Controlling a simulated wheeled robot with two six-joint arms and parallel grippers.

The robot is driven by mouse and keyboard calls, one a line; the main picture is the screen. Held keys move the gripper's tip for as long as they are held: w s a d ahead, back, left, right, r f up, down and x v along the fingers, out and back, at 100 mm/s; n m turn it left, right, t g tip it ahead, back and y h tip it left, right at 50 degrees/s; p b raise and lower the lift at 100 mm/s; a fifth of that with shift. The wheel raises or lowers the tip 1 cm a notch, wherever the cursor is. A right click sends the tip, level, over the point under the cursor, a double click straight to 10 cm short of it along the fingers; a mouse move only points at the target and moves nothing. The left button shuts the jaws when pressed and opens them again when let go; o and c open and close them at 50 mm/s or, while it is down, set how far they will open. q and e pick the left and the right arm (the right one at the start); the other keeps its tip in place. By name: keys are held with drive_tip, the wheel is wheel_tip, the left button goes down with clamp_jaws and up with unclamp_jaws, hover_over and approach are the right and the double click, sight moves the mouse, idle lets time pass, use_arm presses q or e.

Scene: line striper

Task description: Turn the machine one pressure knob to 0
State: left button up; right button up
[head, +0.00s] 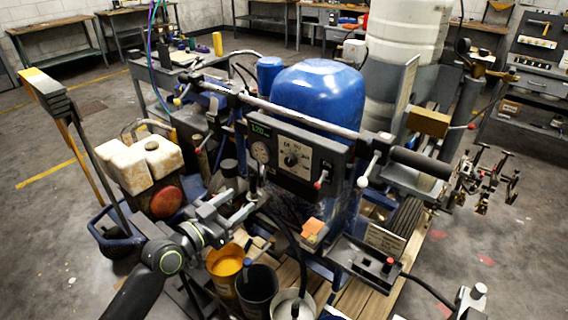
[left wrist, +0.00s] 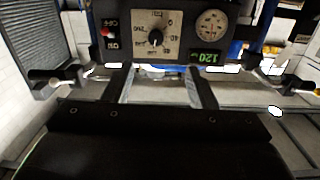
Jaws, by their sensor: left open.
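The machine's dark control panel (head: 283,155) faces the front, with the pressure knob (head: 292,160) on a pale dial plate. The knob also shows in the left wrist view (left wrist: 155,38), where the picture is upside down. Beside it are a round gauge (left wrist: 211,25), a green display (left wrist: 205,57) that seems to read 120, and a red-tipped switch (left wrist: 107,32) with on/off marks. My left gripper (head: 238,204) is in front of and below the panel, apart from the knob. Its fingers (left wrist: 165,82) are spread and empty.
A blue tank (head: 318,90) stands behind the panel. A long handlebar (head: 300,115) runs above it. A yellow paint bucket (head: 228,268) and a dark bucket (head: 257,288) stand below my left gripper. A black hose hangs nearby.

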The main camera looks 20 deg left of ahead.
use_arm(q)
drive_tip(key=r, duration=0.1)
drive_tip(key=p, duration=0.3)
approach(288, 162)
drive_tip(key=x, duration=0.6)
drive_tip(key=shift+w+d, duration=0.1)
drive_tip(key=shift+x, duration=0.9)
drive_tip(key=shift+c, duration=0.3)
drive_tip(key=c, duration=0.9)
